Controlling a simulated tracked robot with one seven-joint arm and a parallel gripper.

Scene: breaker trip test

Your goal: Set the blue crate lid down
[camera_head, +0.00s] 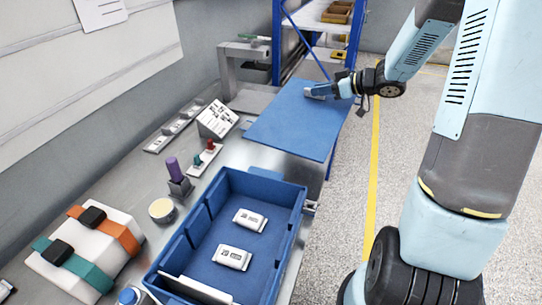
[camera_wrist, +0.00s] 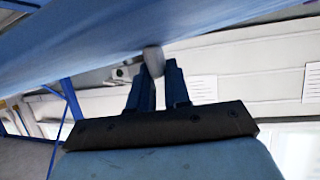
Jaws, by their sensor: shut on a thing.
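The blue crate lid (camera_head: 292,122) is a flat blue panel in the head view, past the far end of the open blue crate (camera_head: 207,197). My gripper (camera_head: 318,91) is at the lid's far right part, shut on a small grey grip on it. In the wrist view my gripper (camera_wrist: 154,72) closes around the grey grip (camera_wrist: 152,56), and the lid (camera_wrist: 180,22) fills the top of the picture. The lid looks tilted there. Its right edge reaches past the bench over the floor. I cannot tell whether its underside touches the bench.
The crate holds two white boxed devices (camera_head: 249,219) (camera_head: 233,257). A white case with orange and teal straps (camera_head: 88,250), a purple-handled tool (camera_head: 174,170) and a tan round tub (camera_head: 162,210) stand left on the metal bench. A blue shelf rack (camera_head: 277,40) stands behind.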

